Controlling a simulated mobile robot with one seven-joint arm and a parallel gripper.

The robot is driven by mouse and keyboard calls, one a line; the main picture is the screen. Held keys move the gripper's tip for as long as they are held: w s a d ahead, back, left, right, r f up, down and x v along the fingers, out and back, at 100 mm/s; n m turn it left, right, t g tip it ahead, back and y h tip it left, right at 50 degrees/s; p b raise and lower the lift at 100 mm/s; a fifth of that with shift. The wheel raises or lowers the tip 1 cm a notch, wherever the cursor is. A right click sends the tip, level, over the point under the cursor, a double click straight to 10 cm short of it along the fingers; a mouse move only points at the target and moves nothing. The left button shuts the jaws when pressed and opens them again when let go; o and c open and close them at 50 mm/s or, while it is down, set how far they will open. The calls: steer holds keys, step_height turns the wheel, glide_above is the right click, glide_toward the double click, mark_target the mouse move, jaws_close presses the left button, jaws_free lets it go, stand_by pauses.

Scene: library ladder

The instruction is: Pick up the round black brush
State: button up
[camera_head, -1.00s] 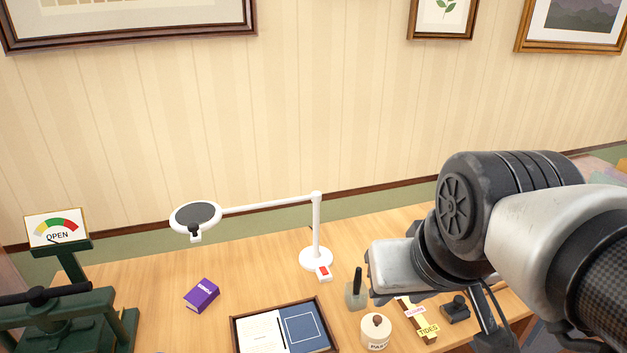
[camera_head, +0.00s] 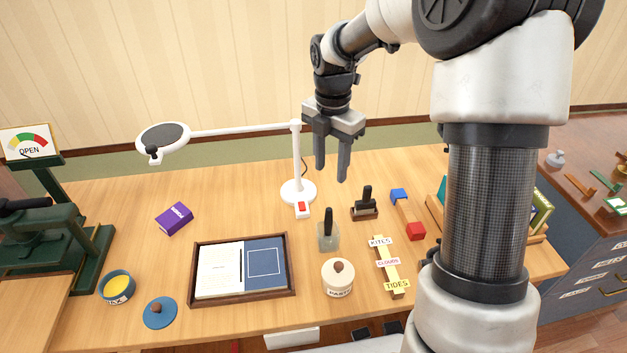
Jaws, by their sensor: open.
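A round black brush handle (camera_head: 328,221) stands upright in a small grey, see-through jar (camera_head: 328,240) near the middle of the table; its lower end is hard to make out. To its right, a dark block (camera_head: 364,204) with a black upright grip and a brown base also stands on the table; I cannot tell whether it is a brush. My gripper (camera_head: 331,172) points down, open and empty. In the picture it is above the jar and beside the lamp post, apart from both items.
A white lamp (camera_head: 297,165) stands close left of my gripper. A paste pot (camera_head: 338,279), labelled strips (camera_head: 388,262) and a wooden tray (camera_head: 196,272) with an open book lie nearer. A purple box (camera_head: 174,218) is left. My arm crosses the right side.

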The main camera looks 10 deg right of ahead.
steer(key=n, duration=0.1)
glide_toward(329, 218)
steer(key=f, duration=0.2)
steer(key=w+f, duration=0.1)
steer(key=f, duration=0.2)
steer(key=shift+w+d+f+b, duration=0.1)
steer(key=shift+w+f+b, duration=0.2)
steer(key=shift+w, duration=0.05)
steer(key=shift+s+d+f, duration=0.1)
steer(key=shift+s+f, duration=0.05)
steer(key=shift+f, duration=1.25)
steer(key=shift+s+f, duration=0.1)
steer(key=shift+f, duration=1.35)
jaws_close()
steer(key=shift+r, duration=5.05)
